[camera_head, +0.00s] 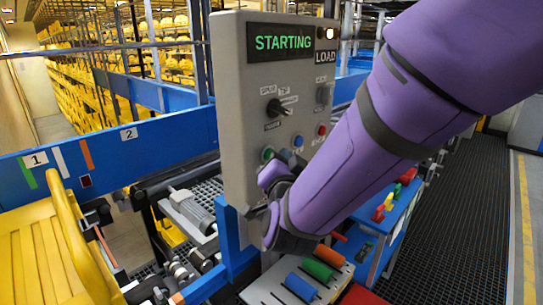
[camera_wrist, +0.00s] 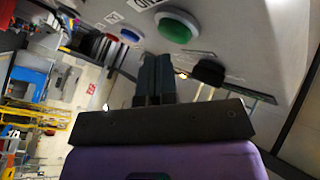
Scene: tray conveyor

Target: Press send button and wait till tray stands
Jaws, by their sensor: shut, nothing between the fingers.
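The grey control panel (camera_head: 238,130) stands upright, its screen (camera_head: 281,42) reading STARTING in green and a lamp (camera_head: 325,33) beside it lit above the word LOAD. A green button (camera_head: 267,153) and a blue button (camera_head: 298,141) sit low on the panel; both also show in the wrist view, green (camera_wrist: 177,25) and blue (camera_wrist: 130,36). My gripper (camera_wrist: 155,72) is shut and empty, fingertips close below the green button; contact cannot be told. In the head view my arm hides the fingertips. A yellow slatted tray (camera_head: 45,250) is at the lower left.
A red button (camera_head: 321,130) and a black knob (camera_head: 278,107) are on the panel. A blue rail (camera_head: 100,146) marked 1 and 2 runs behind the tray. Coloured cylinders lie on a pale rack (camera_head: 262,291) below my arm. Dark floor (camera_head: 462,220) is clear on the right.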

